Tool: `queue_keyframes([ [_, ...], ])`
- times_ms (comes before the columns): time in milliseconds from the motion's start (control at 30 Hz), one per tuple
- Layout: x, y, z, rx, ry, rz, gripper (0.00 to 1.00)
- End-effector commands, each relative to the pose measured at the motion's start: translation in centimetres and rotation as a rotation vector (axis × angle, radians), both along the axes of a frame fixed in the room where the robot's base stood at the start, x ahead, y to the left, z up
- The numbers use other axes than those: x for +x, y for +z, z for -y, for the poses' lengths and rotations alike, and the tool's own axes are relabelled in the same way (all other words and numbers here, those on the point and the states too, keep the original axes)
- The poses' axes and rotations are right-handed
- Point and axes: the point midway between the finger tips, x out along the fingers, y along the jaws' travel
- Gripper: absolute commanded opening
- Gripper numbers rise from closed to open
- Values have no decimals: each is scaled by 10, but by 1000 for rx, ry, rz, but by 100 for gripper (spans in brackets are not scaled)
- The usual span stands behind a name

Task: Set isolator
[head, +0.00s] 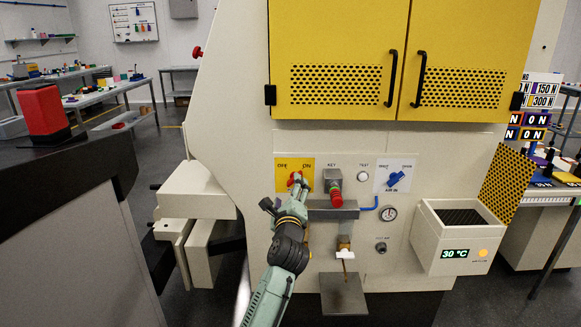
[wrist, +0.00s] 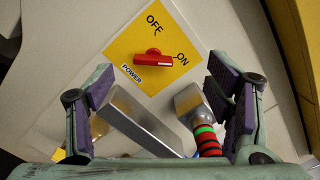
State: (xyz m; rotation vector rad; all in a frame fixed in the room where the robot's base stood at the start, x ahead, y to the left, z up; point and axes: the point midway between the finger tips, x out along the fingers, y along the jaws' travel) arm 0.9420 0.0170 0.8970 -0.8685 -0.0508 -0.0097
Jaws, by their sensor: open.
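The isolator is a red rotary handle (wrist: 153,60) on a yellow plate (wrist: 125,50) marked OFF, ON and POWER. In the wrist view the handle lies nearly crosswise, its right end towards the ON word. In the head view the plate (head: 281,167) shows on the machine's front panel, and the handle (head: 294,180) is partly hidden by my gripper. My gripper (wrist: 161,66) is open, one padded finger on each side of the handle's line, apart from it. In the head view my gripper (head: 289,204) is just below the plate.
The key switch (head: 333,185) with a red part and a grey shelf (head: 333,212) sit close right and below. The blue air valve (head: 396,179) and gauge (head: 389,213) are further right. Yellow doors (head: 336,50) are above; a bin (head: 457,237) projects at right.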

Motion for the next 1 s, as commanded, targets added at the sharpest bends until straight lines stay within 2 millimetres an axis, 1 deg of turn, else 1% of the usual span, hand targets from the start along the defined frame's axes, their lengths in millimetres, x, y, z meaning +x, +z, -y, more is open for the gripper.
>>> queue_keyframes([
  [33, 3, -10, 7, 42, -5, -28, 73],
  [100, 6, -20, 13, 77, -8, -50, 73],
  [167, 10, -23, 15, 89, -10, -57, 73],
  [267, 21, -22, 15, 90, -10, -55, 73],
  [500, 65, -20, 15, 87, -10, -54, 73],
  [700, 95, -21, 15, 85, -11, -53, 73],
  [800, 104, -22, 15, 86, -10, -52, 73],
  [1000, 112, -22, 15, 83, -11, -52, 73],
])
